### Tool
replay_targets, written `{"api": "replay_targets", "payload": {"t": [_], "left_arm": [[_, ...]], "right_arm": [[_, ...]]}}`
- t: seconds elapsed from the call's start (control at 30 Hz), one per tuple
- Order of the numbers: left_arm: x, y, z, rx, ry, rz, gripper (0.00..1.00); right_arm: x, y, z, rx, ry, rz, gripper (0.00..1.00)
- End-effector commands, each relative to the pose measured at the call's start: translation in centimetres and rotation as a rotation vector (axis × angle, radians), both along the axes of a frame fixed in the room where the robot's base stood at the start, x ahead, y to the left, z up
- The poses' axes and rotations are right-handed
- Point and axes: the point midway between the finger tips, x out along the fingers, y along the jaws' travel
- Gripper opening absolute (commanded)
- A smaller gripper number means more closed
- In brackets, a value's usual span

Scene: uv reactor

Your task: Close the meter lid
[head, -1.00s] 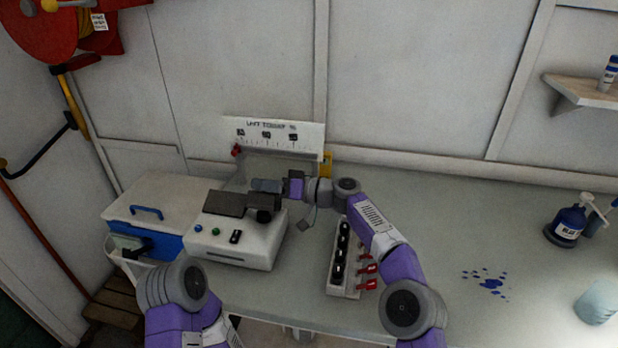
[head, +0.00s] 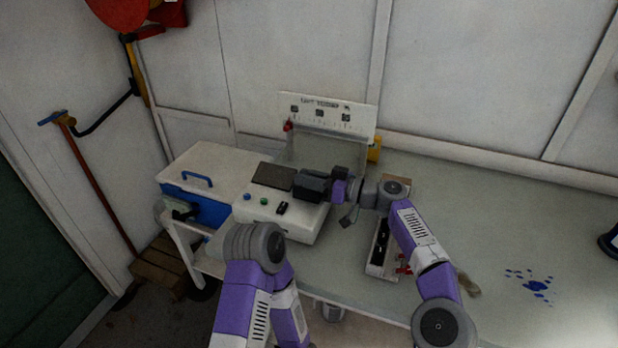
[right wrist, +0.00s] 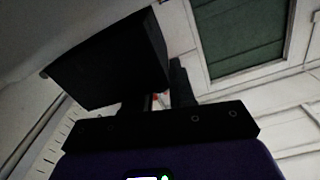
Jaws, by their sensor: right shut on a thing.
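The meter is a pale box (head: 275,222) with a blue button, a green button and a dark switch on its front. A flat dark panel (head: 273,176) covers the left of its top. A black block (head: 312,186), apparently the lid, is at the top's right side. My right gripper (head: 328,189) reaches in from the right and is shut at this block. The right wrist view shows a large black block (right wrist: 112,60) close at the fingers; the exact contact is dark and partly hidden. My left arm is folded low in front; its gripper is out of view.
A rack (head: 378,250) of dark items with red parts stands right of the meter, under my right arm. A blue and white cooler (head: 200,190) stands left. A marked white board (head: 327,115) stands behind.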

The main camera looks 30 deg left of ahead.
Motion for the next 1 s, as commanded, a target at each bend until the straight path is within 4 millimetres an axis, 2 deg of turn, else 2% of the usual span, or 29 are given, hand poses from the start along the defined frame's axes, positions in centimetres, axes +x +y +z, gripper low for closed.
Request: {"api": "replay_targets", "payload": {"t": [0.03, 0.5, 0.53, 0.6, 0.63, 1.0], "left_arm": [[0.01, -0.01, -0.08, 0.0, 0.0, 0.0, 0.43], [0.01, -0.01, -0.1, 0.0, 0.0, 0.0, 0.43], [0.01, -0.01, -0.1, 0.0, 0.0, 0.0, 0.43], [0.01, -0.01, -0.11, 0.0, 0.0, 0.0, 0.43], [0.01, -0.01, -0.11, 0.0, 0.0, 0.0, 0.43], [0.01, -0.01, -0.09, 0.0, 0.0, 0.0, 0.43]], "right_arm": [[-0.45, 0.26, -0.83, -0.008, 0.02, 0.018, 0.0], [-0.48, 0.3, -1.13, -0.011, 0.024, 0.02, 0.0], [-0.48, 0.3, -1.13, -0.012, 0.023, 0.02, 0.29], [-0.48, 0.29, -1.16, -0.013, 0.022, 0.02, 0.4], [-0.46, 0.29, -1.17, -0.013, 0.022, 0.02, 0.43], [-0.25, 0.2, -1.29, -0.016, 0.017, 0.013, 0.43]]}}
